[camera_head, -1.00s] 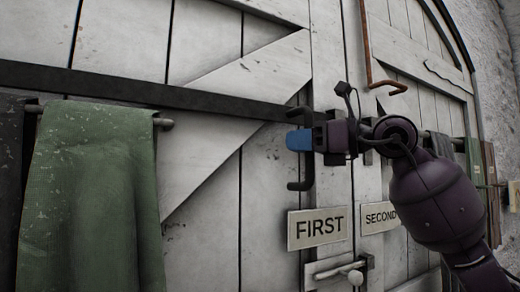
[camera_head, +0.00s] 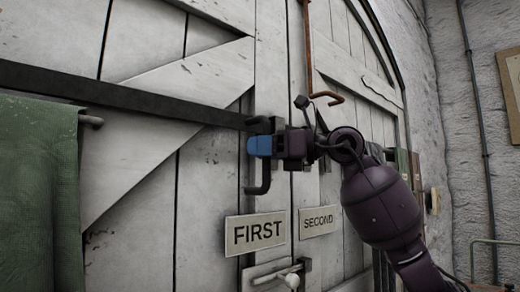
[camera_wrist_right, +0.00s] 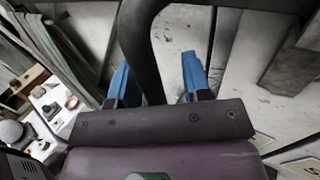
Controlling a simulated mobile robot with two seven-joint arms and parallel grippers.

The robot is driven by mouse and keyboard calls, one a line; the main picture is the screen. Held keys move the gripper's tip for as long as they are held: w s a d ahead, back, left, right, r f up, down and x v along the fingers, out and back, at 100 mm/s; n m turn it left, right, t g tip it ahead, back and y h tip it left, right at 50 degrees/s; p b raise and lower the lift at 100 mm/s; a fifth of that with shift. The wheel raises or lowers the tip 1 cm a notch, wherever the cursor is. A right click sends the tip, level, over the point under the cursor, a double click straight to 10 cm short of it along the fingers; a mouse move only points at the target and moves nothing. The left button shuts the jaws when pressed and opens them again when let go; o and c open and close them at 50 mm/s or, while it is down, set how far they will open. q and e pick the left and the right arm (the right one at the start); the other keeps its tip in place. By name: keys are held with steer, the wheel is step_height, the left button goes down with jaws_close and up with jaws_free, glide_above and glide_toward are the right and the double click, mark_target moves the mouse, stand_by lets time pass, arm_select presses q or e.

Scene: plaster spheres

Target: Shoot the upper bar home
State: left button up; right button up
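A long dark horizontal bar (camera_head: 120,95) crosses the white plank door at the height of my right gripper; I take it as the upper bar. Near its right end is a dark bent handle (camera_head: 259,189), partly hidden by my right gripper (camera_head: 258,146). I cannot tell whether bar and handle are one piece. In the right wrist view, the handle (camera_wrist_right: 142,50) passes between the blue fingers of my right gripper (camera_wrist_right: 160,80). It is close to the left finger, with a clear gap to the right one. My left gripper is not in view.
A FIRST sign (camera_head: 255,233) and a SECOND sign (camera_head: 317,221) sit below the gripper. A smaller bolt with a pale knob (camera_head: 291,280) is lower down. A rusty hooked rod (camera_head: 309,50) hangs above. Green cloth (camera_head: 40,190) hangs at left.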

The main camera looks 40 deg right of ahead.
steer(key=shift+a, duration=0.2)
steer(key=shift+s+d+f, duration=0.15)
steer(key=shift+s+d, duration=0.25)
steer(key=shift+d, duration=0.05)
steer(key=b+v, duration=0.1)
steer(key=v, duration=0.8)
steer(key=shift+s+b, duration=0.3)
